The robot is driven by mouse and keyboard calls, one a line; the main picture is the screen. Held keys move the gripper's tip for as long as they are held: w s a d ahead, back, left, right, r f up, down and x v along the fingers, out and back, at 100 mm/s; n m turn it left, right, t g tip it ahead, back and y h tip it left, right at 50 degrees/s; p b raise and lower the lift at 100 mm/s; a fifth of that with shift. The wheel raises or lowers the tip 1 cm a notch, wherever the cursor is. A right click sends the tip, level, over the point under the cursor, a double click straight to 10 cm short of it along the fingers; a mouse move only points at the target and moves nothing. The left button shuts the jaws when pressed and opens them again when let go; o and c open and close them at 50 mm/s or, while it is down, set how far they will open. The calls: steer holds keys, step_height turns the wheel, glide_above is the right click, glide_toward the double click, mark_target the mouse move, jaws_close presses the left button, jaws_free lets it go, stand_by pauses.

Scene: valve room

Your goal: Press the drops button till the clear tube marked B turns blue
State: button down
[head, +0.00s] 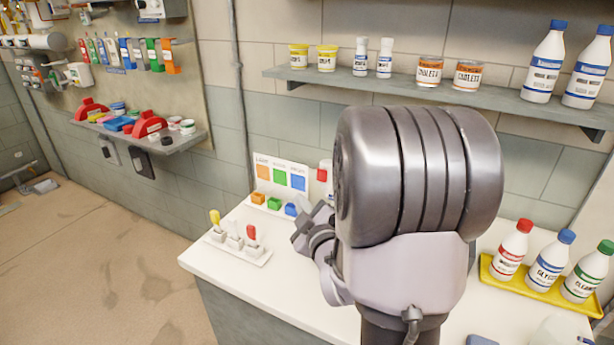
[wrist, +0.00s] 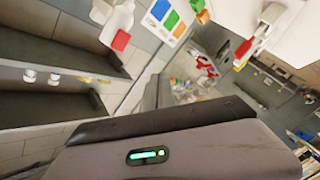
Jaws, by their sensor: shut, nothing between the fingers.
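A white board (head: 282,177) with orange, green and blue squares stands on the white counter; its small lettering is too small for me to read fully. In front of it are an orange block (head: 258,198), a green block (head: 274,203) and a blue block (head: 291,209), which look like buttons. A white rack (head: 238,248) nearby holds small upright pieces, one yellow-topped (head: 214,217) and one red-topped (head: 251,233). I cannot make out a B mark or any blue tube. My gripper (head: 308,226) is shut and empty beside the blue block, partly hidden by my arm.
A red-and-white bottle-like part (head: 322,174) stands right of the board and shows in the wrist view (wrist: 119,30). A yellow tray (head: 530,288) with several capped bottles is at the right. A shelf (head: 370,86) runs above. The counter's front edge is clear.

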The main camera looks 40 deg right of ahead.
mark_target(321, 182)
steer(key=w+d+p, duration=0.2)
steer(key=w+d, duration=0.1)
steer(key=d, duration=0.5)
steer(key=shift+w+p, duration=0.25)
steer(key=shift+p, duration=0.15)
stand_by(1.7)
steer(key=shift+w+d+b, duration=0.15)
steer(key=shift+d+b, duration=0.25)
steer(key=shift+b, duration=0.05)
steer(key=shift+w+d, duration=0.2)
steer(key=shift+d, duration=0.25)
stand_by(0.5)
steer(key=shift+b, duration=0.35)
steer(key=shift+s+a+b, duration=0.35)
steer(key=shift+a+b, duration=0.3)
steer(key=shift+a, duration=0.15)
